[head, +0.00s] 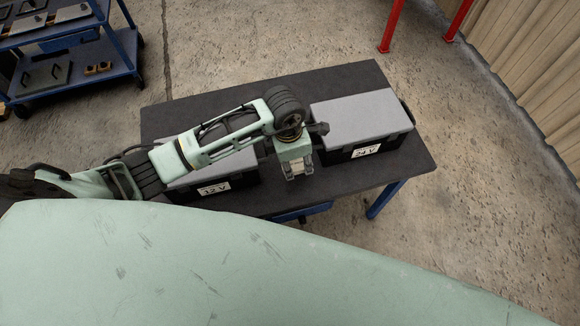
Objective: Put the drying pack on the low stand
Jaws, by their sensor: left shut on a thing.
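My left gripper (299,174) points down over the dark table, in the gap between the two boxes. It is shut on a small pale thing (297,168), which looks like the drying pack; the fingers and the gripper body hide most of it. I cannot make out a low stand in this view. My right gripper is not in view.
A box marked 12 V (214,189) stands left on the table (205,107), partly behind my left arm. A box marked 24 V (366,151) stands right; both have grey lids. A blue cart (127,68) with parts is at upper left. Red posts (391,27) stand behind.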

